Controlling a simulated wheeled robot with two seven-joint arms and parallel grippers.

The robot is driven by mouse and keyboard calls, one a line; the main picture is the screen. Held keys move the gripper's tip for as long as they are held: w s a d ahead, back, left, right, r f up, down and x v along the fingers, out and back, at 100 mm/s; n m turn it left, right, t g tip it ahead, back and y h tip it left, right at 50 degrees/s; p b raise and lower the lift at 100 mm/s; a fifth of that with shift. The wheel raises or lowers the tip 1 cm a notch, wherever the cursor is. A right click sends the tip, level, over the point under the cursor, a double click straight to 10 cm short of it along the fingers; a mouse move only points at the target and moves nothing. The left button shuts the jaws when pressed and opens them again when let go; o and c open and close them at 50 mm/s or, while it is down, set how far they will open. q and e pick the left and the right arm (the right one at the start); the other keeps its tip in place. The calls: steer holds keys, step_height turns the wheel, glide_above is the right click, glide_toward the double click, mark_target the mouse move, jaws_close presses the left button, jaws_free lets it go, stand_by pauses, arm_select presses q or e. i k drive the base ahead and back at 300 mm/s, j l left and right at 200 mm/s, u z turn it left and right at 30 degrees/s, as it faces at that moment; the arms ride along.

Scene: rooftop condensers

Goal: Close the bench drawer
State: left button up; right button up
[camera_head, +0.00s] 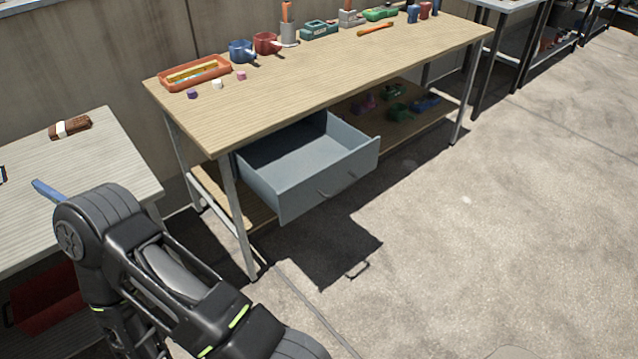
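The bench drawer (330,187) is grey-blue and stands pulled far out from under the wooden bench top (330,70). Its inside looks empty, and a small handle sits on its front panel. My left arm comes in at the lower left, in front of the bench and apart from the drawer. Its gripper is outside the picture. My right arm and gripper do not show.
An orange tray (195,74), mugs and several tools stand on the bench top. A lower shelf (405,118) holds several items. A second table (75,165) is at the left. The concrete floor (500,220) right of the drawer is clear.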

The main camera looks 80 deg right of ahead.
mark_target(293, 169)
steer(key=i+z, duration=0.15)
steer(key=i, duration=0.25)
steer(key=z, duration=2.85)
